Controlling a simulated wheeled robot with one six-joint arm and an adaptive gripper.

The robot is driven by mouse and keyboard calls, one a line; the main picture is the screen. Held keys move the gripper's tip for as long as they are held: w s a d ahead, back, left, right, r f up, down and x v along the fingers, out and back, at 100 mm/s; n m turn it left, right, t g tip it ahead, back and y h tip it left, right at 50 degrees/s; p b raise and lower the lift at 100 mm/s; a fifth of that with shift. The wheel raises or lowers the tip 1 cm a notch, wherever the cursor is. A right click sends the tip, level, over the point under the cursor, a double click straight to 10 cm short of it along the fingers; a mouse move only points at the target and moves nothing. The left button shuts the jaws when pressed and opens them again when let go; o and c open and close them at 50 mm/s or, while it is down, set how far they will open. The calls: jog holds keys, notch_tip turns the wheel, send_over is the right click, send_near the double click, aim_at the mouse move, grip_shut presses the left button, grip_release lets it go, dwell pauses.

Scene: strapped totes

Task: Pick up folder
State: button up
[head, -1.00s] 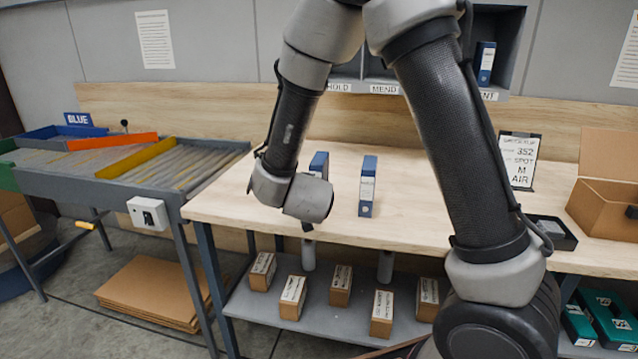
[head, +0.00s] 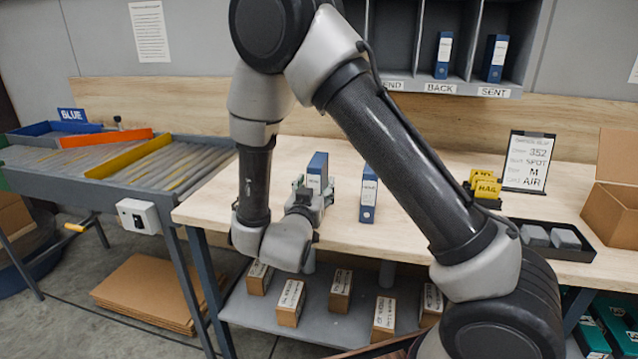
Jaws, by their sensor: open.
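Two blue folders with white spine labels stand upright on the wooden bench. The left folder (head: 318,171) is right by my gripper (head: 312,190), which is open with its fingers beside the folder's lower part. I cannot tell whether they touch it. The right folder (head: 368,193) stands apart, a short way to the right of my gripper. Two more blue folders stand in the wall cubbies, one above BACK (head: 443,56) and one above SENT (head: 495,58).
The bench (head: 420,250) is clear in front of the folders. A sign (head: 528,162), yellow tags (head: 485,187), a black tray (head: 550,251) and an open carton (head: 612,210) stand at right. My arm crosses the middle. A sorting rack (head: 100,185) is at left; small boxes (head: 340,290) fill the lower shelf.

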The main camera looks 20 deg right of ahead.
jog(key=x, duration=0.6)
jog(key=shift+w+a+r, duration=0.1)
jog(key=shift+w+a, duration=0.1)
jog(key=shift+w, duration=0.05)
jog(key=c, duration=1.2)
